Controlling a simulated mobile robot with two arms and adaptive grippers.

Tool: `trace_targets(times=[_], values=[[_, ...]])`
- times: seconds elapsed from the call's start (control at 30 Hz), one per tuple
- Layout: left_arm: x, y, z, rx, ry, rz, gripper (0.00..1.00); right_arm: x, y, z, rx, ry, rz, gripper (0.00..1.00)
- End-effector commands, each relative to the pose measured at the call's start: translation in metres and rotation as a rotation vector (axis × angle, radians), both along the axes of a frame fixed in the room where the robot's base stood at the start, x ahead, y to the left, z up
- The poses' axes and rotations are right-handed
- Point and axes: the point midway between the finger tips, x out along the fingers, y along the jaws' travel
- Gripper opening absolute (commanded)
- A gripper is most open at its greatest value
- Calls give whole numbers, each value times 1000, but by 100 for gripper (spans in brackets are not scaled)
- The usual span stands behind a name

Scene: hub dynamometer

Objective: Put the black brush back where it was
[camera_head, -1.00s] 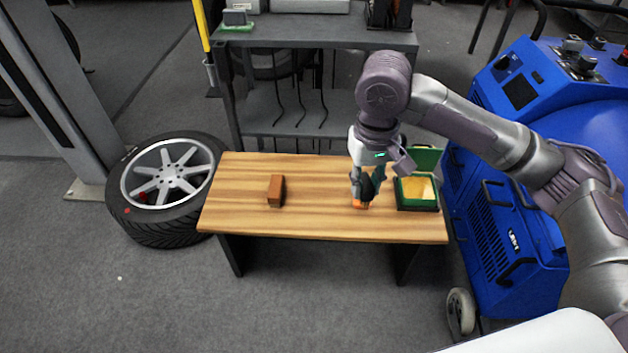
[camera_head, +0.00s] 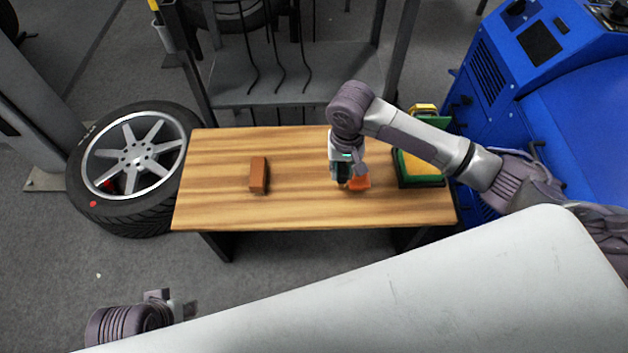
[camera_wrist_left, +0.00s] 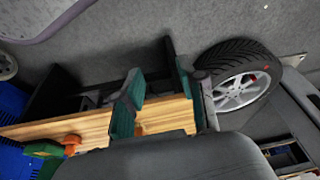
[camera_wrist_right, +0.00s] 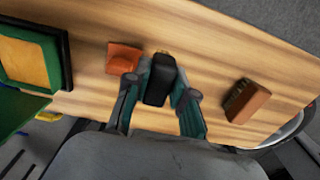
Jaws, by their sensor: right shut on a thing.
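The black brush (camera_wrist_right: 160,82) is between the fingers of my right gripper (camera_wrist_right: 158,103), which is shut on it just above the wooden table (camera_head: 220,200). Whether the brush touches the table I cannot tell. In the head view my right gripper (camera_head: 343,180) is beside an orange block (camera_head: 359,184), which also shows in the right wrist view (camera_wrist_right: 123,58). A brown brush-like block (camera_head: 258,175) stands apart on the table's left half and shows dark bristles in the right wrist view (camera_wrist_right: 245,100). My left gripper (camera_wrist_left: 165,85) is open and empty, away from the table.
A green-rimmed box with a yellow inside (camera_head: 420,168) stands at the table's right end. A wheel (camera_head: 132,160) lies left of the table. A grey shelf (camera_head: 290,85) is behind, a blue machine (camera_head: 520,70) at right.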

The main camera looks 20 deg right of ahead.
Motion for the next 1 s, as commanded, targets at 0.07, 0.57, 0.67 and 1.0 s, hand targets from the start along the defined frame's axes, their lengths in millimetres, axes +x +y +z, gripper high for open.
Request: trace_targets(times=[0.07,0.57,0.67,1.0], values=[[-5,1,5,0,-8,0,40,13,14,-15,2,0,1,0],[29,-9,3,-34,-177,-12,40,51,53,-50,-1,0,1,0],[47,-15,8,-54,-268,-20,40,51,53,-59,-2,2,1,0],[95,-32,38,-115,-553,-41,40,51,53,-84,-1,0,1,0]])
